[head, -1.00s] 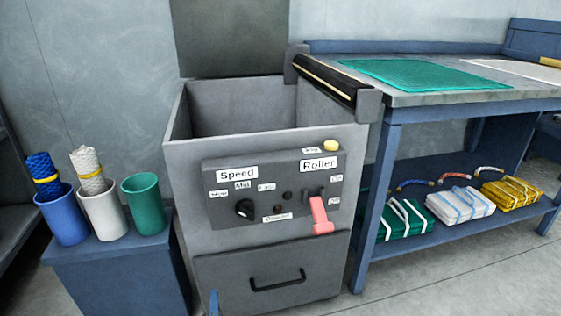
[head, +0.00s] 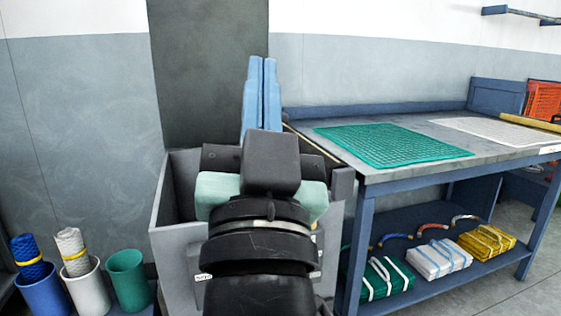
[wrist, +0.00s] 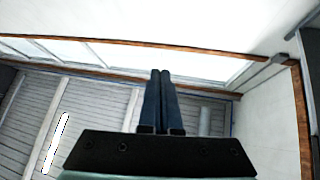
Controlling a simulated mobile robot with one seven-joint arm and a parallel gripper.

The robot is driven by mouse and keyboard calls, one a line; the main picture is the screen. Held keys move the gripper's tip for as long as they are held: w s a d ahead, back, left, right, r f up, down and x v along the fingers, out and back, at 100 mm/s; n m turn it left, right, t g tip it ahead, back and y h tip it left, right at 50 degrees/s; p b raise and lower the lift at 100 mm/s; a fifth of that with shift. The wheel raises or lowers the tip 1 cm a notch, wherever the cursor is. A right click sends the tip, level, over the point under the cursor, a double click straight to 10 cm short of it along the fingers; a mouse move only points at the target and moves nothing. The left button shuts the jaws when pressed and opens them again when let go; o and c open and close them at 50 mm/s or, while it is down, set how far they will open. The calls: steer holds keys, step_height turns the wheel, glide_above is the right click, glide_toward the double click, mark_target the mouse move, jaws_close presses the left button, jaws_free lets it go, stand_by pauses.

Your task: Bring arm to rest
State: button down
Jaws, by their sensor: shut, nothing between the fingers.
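My gripper (head: 262,70) is raised in the middle of the head view, with its two long blue fingers pointing up and lying side by side. It is shut and empty. In the wrist view the gripper (wrist: 160,72) also shows its fingers together, against the ceiling and the upper wall with nothing between them. My arm stands in front of the grey machine (head: 172,205) and hides most of its front panel, with the speed and roller controls. Only the machine's left side, part of its open top and small bits of the panel show.
The blue workbench (head: 366,240) on the right carries a green net (head: 392,146) and a white net (head: 495,131). Several folded bundles lie on its lower shelf. Blue, white and green cups (head: 127,280) stand at the lower left. An orange crate (head: 543,100) is at the far right.

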steer(key=s+d+r+n+t+p, duration=0.2)
steer(key=s+r+p, duration=0.1)
steer(key=s+r, duration=0.55)
step_height(320, 180, up, 36)
steer(key=w+p, duration=0.1)
steer(key=p, duration=3.5)
steer(key=shift+w+a+h, duration=0.25)
steer(key=shift+w+h, duration=0.05)
steer(key=shift+h, duration=0.1)
